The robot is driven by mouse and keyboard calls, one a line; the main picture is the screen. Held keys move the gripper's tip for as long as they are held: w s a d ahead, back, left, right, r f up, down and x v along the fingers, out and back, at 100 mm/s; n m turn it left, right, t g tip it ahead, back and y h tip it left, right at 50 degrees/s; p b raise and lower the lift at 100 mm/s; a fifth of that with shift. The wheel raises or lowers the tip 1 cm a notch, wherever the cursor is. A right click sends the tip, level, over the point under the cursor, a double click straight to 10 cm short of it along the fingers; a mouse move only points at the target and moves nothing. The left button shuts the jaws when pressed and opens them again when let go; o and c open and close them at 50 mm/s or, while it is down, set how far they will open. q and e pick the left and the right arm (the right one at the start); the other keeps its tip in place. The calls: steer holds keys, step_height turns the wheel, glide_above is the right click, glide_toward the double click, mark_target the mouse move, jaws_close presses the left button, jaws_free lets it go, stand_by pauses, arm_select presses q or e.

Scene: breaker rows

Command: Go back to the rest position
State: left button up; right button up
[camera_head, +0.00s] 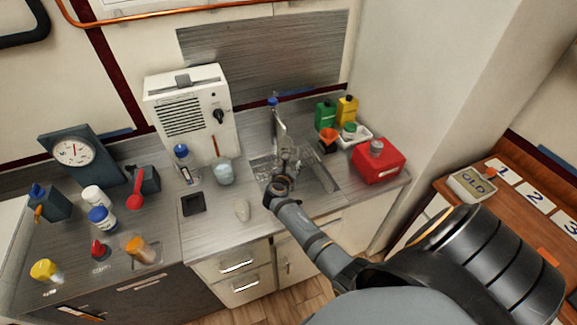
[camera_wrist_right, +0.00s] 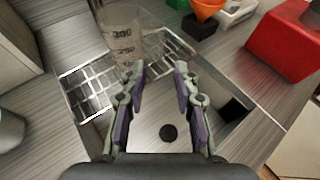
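My right arm reaches from the lower right over the sink. My right gripper (camera_head: 284,165) is above the sink (camera_head: 318,181), seen small in the head view. In the right wrist view the gripper (camera_wrist_right: 158,72) is open, its two fingers apart with nothing between them. A clear beaker with dark markings (camera_wrist_right: 124,38) stands on the wire rack (camera_wrist_right: 88,88) just beyond the fingers, apart from them. Below the fingers is the sink floor with a dark round drain (camera_wrist_right: 168,132). My left gripper is not in view.
Near the sink are a red box (camera_head: 378,164), an orange funnel (camera_head: 328,134), green (camera_head: 325,114) and yellow (camera_head: 347,109) bottles and a white tray (camera_head: 362,139). Left stand a white machine (camera_head: 190,105), a cup (camera_head: 222,172) and a scale (camera_head: 80,155). A wooden desk (camera_head: 500,215) is right.

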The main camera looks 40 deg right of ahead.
steer(key=s+a+m+g+y, duration=0.3)
steer(key=s+a+m+y, duration=0.15)
steer(key=s+m, duration=0.95)
steer(key=s+a+r+m+g+y, duration=0.1)
steer(key=s+a+r+m+y, duration=0.15)
steer(key=s+a+m, duration=0.3)
steer(key=s+a+r+m+g+y, duration=0.1)
steer(key=s+a+r+m+y, duration=0.15)
steer(key=s+a+m, duration=0.35)
steer(key=s+d+f+g+b, duration=0.1)
steer(key=s+f+b, duration=0.1)
steer(key=f, duration=1.4)
steer(key=s+d+f+b, duration=0.1)
steer(key=s+f+b, duration=0.15)
steer(key=f, duration=1.45)
arm_select(q)
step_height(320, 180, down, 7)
steer(key=b, duration=0.3)
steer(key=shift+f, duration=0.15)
arm_select(e)
steer(key=s+d+f+g, duration=0.1)
steer(key=s+f, duration=1.6)
steer(key=f, duration=0.1)
steer(key=shift+s+d, duration=0.15)
steer(key=shift+s, duration=0.25)
